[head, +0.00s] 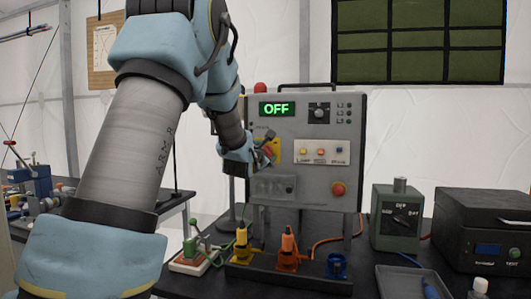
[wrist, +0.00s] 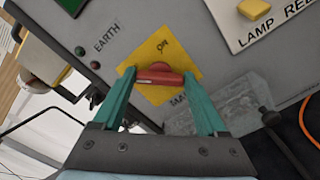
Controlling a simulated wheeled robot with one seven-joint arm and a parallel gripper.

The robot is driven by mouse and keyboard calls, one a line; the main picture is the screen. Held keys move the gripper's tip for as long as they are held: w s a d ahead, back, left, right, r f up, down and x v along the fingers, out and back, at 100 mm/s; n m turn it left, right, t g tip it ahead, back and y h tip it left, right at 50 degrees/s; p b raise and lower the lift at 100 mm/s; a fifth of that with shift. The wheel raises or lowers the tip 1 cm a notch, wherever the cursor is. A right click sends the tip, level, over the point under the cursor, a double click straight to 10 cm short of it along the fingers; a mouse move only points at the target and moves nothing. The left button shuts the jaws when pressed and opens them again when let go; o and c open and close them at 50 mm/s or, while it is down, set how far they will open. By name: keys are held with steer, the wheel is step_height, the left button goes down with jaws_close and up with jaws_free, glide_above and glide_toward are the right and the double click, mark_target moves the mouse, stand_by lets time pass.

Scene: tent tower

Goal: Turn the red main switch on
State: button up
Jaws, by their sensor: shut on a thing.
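The red main switch (wrist: 160,76) is a red handle on a yellow square plate (wrist: 160,50) marked ON, on the grey panel. In the wrist view the handle lies crosswise between my two teal fingers. My gripper (wrist: 160,74) is shut on it, one fingertip at each end. In the head view my gripper (head: 264,153) is at the left of the grey control panel (head: 360,130), and my wrist partly hides the switch. The green display (head: 276,109) on the panel reads OFF.
The panel also has a black knob (head: 319,112), a lamp button row (head: 321,152) and a red round button (head: 338,188). Coloured connectors (head: 289,250) stand below it. A green box (head: 396,218) and a black case (head: 486,230) stand at the right.

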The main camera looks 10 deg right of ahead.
steer(key=c, duration=0.3)
steer(key=shift+f+b, duration=0.1)
steer(key=shift+b, duration=0.35)
steer(key=m+b, duration=0.7)
steer(key=m, duration=0.2)
steer(key=m+b, duration=0.7)
steer(key=m, duration=0.1)
steer(key=shift+f+m, duration=0.2)
steer(key=shift+m, duration=0.2)
steer(key=o, duration=1.3)
steer(key=shift+r, duration=0.1)
